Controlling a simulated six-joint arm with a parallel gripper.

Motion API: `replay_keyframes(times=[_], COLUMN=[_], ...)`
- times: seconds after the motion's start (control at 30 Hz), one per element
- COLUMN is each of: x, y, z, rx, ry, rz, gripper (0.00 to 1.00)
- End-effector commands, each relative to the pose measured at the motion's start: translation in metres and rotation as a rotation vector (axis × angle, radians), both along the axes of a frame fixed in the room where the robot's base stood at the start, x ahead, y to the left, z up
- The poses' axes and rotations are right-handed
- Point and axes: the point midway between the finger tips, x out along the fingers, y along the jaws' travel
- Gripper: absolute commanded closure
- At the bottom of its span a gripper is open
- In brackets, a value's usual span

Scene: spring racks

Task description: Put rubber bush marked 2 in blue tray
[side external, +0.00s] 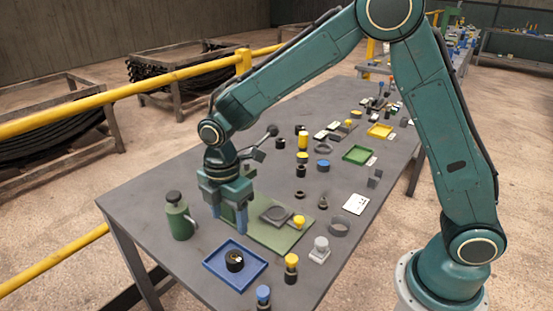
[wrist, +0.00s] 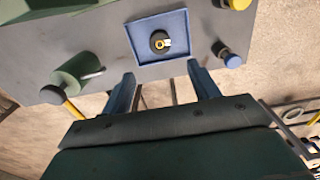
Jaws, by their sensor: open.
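The blue tray (side external: 251,270) lies flat near the front end of the table. A black rubber bush (side external: 234,260) sits inside it, near the middle, with a pale mark on it that I cannot read for sure. In the wrist view the blue tray (wrist: 177,24) is at the top centre, and the black bush (wrist: 158,40) in it shows a yellow and white mark. My gripper (side external: 228,214) is open and points down over the green mat, behind the tray. Its two fingers also show in the wrist view (wrist: 163,84), apart, with nothing between them.
A green bottle (side external: 179,217) stands left of my gripper. A green mat (side external: 275,238) holds a grey round part. A yellow-topped black piece (side external: 291,267) and a blue-topped one (side external: 263,296) stand right of the tray. Several small parts and trays fill the table behind.

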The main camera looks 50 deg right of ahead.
Motion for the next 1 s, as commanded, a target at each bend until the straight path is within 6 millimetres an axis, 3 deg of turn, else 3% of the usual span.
replay_keyframes(times=[0.53,0.77,1.0], x=[-0.002,-0.016,-0.047], y=[-0.004,-0.023,-0.052], z=[0.009,0.044,0.093], rx=[0.004,0.023,0.062], ry=[-0.013,-0.058,-0.128], rz=[-0.033,-0.181,-0.43], gripper=[0.4,0.4,0.4])
